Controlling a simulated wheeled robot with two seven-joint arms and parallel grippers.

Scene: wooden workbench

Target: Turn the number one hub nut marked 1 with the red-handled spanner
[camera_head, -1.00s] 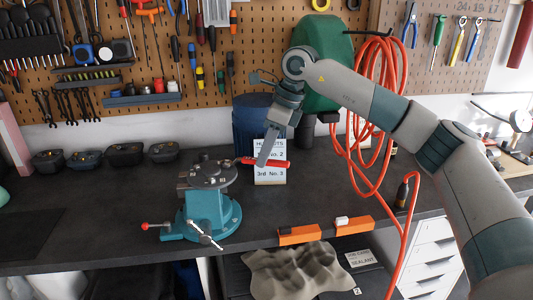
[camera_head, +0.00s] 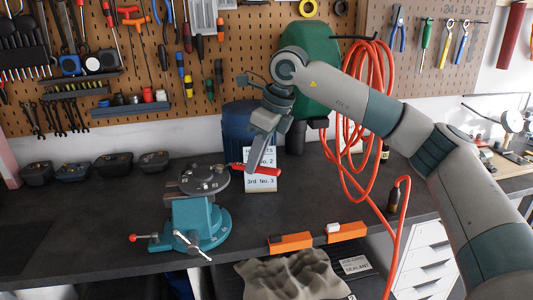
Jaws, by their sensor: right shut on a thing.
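My right gripper (camera_head: 251,169) is shut on the red-handled spanner (camera_head: 269,171), which it holds roughly level by the handle. The spanner's head end points left toward the dark round hub (camera_head: 204,180); whether it touches a nut cannot be told. The hub sits on top of a teal vise (camera_head: 194,215) on the bench. Several small nuts show on the hub, but their number marks are too small to read. My left gripper is not in view.
A printed card (camera_head: 261,184) stands behind the spanner, partly covered. An orange hose (camera_head: 347,130) hangs to the right. Two orange blocks (camera_head: 290,242) (camera_head: 346,232) lie at the bench's front edge. Black bins (camera_head: 113,165) line the back left. Bench left of the vise is clear.

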